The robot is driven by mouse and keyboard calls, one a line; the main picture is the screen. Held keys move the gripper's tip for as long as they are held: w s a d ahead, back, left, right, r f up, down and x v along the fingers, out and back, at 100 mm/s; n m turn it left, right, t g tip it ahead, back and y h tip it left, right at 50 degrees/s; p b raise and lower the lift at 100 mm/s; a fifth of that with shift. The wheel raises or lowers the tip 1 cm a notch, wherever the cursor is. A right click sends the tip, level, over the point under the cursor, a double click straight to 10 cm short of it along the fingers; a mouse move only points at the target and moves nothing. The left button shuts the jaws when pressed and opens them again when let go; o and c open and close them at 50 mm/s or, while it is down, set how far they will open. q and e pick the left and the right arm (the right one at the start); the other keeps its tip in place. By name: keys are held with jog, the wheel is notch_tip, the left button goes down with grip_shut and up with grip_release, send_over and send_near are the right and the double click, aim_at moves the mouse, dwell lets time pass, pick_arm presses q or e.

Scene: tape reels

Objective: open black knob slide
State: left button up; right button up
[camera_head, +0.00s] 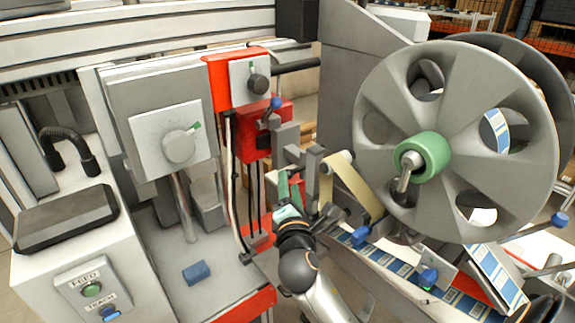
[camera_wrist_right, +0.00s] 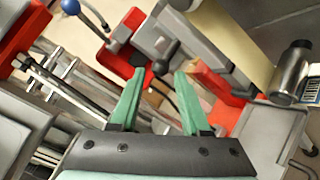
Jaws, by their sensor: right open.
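In the right wrist view, a small black knob (camera_wrist_right: 161,67) on a short dark stem sits on a grey metal slide block (camera_wrist_right: 190,45). My right gripper (camera_wrist_right: 160,74) has two green fingers, spread apart, with the knob showing between and just beyond their tips. I see no contact with it. In the head view my right gripper (camera_head: 291,184) is at the grey block assembly (camera_head: 312,165) left of the big reel; the knob there is hard to make out. My left gripper is not in view.
A large grey reel (camera_head: 385,85) with a green hub (camera_head: 425,153) stands at right. A red bracket (camera_head: 275,125) with a blue ball lever (camera_head: 276,103) is close above the gripper. A tan tape strip (camera_head: 352,185) runs beside it.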

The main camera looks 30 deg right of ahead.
aim_at(303, 176)
jog(key=x, duration=0.8)
jog(key=shift+d, duration=0.1)
grip_shut()
dwell(1.2)
